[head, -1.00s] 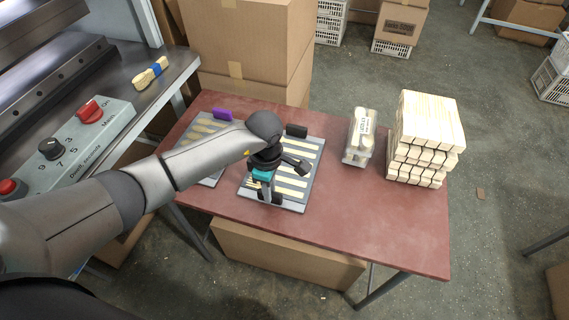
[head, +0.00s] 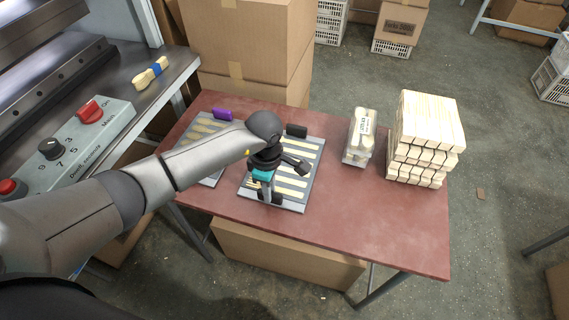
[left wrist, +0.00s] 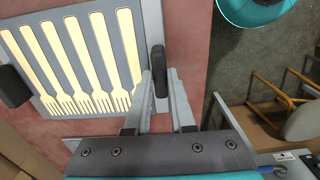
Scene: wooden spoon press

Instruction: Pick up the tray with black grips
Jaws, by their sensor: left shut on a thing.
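The tray with black grips (head: 297,183) lies flat on the red table, holding several pale wooden forks in a row. Its far black grip (head: 297,131) stands free at the back edge. It also shows in the left wrist view (left wrist: 127,22), with one black grip (left wrist: 12,86) at the left and the other (left wrist: 157,62) at the fingers. My left gripper (head: 270,198) is over the near edge of the tray, shut on that near black grip; its fingers also show in the left wrist view (left wrist: 160,95). My right gripper is in neither view.
A second tray with a purple grip (head: 222,114) lies just left, partly behind my arm. A bag of wooden pieces (head: 360,137) and a stack of wooden bundles (head: 427,138) stand at the right. The table's front right (head: 375,225) is clear. Cardboard boxes (head: 250,40) stand behind.

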